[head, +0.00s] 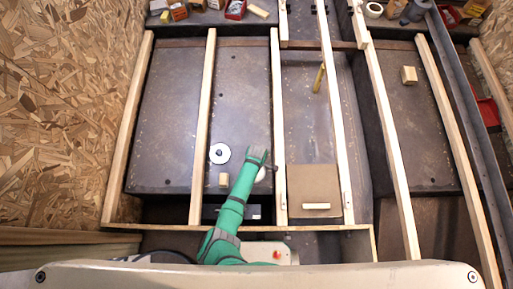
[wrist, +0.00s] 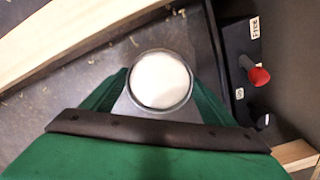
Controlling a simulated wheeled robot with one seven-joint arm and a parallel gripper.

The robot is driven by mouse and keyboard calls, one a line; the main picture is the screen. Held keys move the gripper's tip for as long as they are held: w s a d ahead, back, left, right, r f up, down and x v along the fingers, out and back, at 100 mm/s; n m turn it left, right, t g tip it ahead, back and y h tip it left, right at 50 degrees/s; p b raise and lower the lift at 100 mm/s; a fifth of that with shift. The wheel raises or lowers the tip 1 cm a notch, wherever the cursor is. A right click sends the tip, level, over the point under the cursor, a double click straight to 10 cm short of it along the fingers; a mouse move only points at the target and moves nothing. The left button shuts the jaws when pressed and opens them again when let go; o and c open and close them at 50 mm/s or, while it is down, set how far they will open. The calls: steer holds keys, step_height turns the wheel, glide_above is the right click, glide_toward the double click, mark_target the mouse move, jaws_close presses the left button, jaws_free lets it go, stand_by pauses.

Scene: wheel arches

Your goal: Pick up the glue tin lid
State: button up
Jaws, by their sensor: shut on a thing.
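The glue tin lid (wrist: 161,80) shows in the wrist view as a round, whitish disc with a thin grey metal rim. My gripper (wrist: 160,98) is shut on it, with the green fingers on either side and the lid between their ends. In the head view my green arm reaches up the picture between two wooden battens. A small pale piece (head: 260,174), which looks like the lid, shows just right of the arm there. The contact points of the fingers are partly hidden under the lid.
A white disc (head: 219,153) with a dark centre lies left of my arm, with a small wooden block (head: 224,180) below it. A black box (wrist: 246,75) with red and black knobs stands close on the right in the wrist view. Wooden battens (head: 278,120) flank the bay.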

steer(key=shift+f, duration=0.15)
steer(key=o, duration=1.1)
steer(key=shift+c, duration=0.2)
steer(key=shift+o, duration=1.4)
